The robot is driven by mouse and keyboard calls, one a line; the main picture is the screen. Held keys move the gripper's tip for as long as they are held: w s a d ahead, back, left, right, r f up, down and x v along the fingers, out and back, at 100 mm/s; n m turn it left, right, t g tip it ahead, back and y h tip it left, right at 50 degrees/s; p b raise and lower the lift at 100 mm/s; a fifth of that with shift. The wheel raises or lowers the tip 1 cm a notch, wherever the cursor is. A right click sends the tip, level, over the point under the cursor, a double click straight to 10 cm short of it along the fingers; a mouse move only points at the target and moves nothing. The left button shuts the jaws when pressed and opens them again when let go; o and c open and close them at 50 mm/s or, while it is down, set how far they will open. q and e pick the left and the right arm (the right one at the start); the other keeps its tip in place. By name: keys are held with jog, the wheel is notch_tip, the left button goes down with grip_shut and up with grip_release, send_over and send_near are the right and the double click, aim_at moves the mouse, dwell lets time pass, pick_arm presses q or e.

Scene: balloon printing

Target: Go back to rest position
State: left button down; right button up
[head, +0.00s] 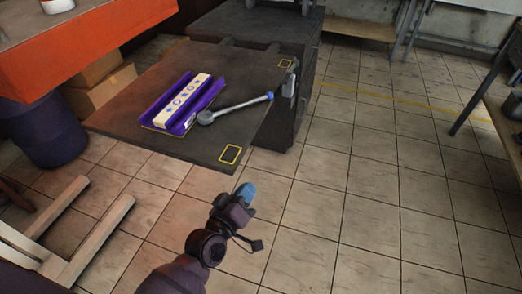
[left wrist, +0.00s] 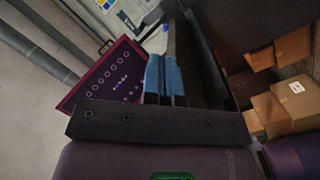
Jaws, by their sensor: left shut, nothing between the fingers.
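My left gripper (head: 247,190) has blue fingertips and is in the lower middle of the head view, over the tiled floor in front of the dark table (head: 125,108). It is shut and empty, apart from the table. Its blue fingers (left wrist: 164,77) show together in the left wrist view. A purple tray (head: 170,122) holding a white block with blue marks (head: 188,95) lies on the table. A grey ladle-like tool with a blue end (head: 236,107) lies beside the tray. My right gripper is not in view.
An orange-fronted counter (head: 110,38) stands at upper left, with cardboard boxes (head: 108,90) and a dark blue barrel (head: 45,132) beneath it. A wooden frame (head: 95,232) is at lower left. The tiled floor (head: 370,170) is clear at the middle and right.

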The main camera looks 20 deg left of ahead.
pick_arm(q)
jog(key=s+a+f+m+g+y+p, duration=0.1)
jog(key=s+a+m+g+p, duration=0.2)
jog(key=s, duration=0.8)
jog(key=s+a+f+m+g+y+p, duration=0.2)
jog(key=s+a+m+g+p, duration=0.1)
jog(key=s+a, duration=0.5)
jog(key=s+m, duration=0.1)
jog(key=s, duration=0.2)
jog(key=shift+f+y+p, duration=0.3)
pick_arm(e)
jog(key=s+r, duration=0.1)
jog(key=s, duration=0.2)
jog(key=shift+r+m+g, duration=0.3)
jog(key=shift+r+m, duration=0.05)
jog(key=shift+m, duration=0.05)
